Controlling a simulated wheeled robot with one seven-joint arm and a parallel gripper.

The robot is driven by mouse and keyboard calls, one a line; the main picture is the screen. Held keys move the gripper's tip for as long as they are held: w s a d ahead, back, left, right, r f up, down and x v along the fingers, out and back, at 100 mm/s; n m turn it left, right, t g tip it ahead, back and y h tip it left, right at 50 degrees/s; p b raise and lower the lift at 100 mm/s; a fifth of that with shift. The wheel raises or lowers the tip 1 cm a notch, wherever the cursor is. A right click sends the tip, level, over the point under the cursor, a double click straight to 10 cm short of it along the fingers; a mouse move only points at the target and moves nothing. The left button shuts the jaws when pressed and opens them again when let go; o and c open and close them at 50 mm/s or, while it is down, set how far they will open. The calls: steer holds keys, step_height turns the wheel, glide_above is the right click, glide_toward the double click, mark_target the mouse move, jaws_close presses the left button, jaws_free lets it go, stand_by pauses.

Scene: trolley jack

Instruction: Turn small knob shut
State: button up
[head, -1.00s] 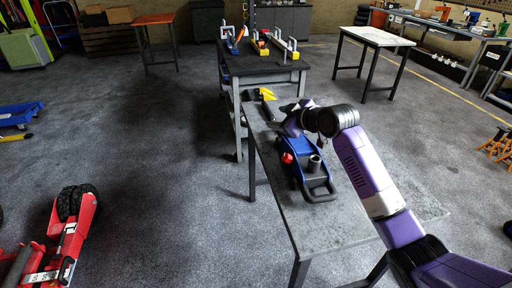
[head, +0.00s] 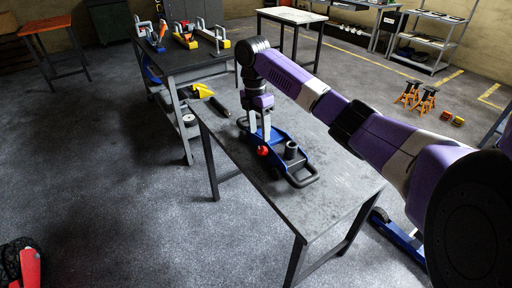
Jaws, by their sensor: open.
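A blue trolley jack (head: 279,136) lies on the grey workbench (head: 335,185), with a black round cup (head: 291,149) and a black loop handle (head: 304,177) at its near end. A red knob (head: 262,151) sits on its left side; I cannot tell whether this is the small knob. My gripper (head: 260,137) points down over the far part of the jack, behind the red knob in the picture. Its two pale fingers are apart, with nothing seen between them. I cannot tell whether the fingertips touch the jack. My gripper and wrist hide the jack's far end.
A second bench (head: 190,70) behind holds several tools and clamps. A yellow and black tool (head: 203,91) lies at the workbench's far end. The near half of the workbench is bare. Orange jack stands (head: 424,99) stand on the floor at right.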

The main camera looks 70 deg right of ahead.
mark_target(261, 149)
steer(key=shift+s+a+f, duration=0.1)
steer(key=shift+s+f, duration=0.05)
steer(key=shift+f, duration=1.05)
steer(key=shift+s+a+f, duration=0.1)
steer(key=shift+s+f, duration=0.05)
steer(key=shift+f, duration=1)
steer(key=shift+s+f, duration=0.15)
steer(key=shift+f, duration=1.05)
jaws_close()
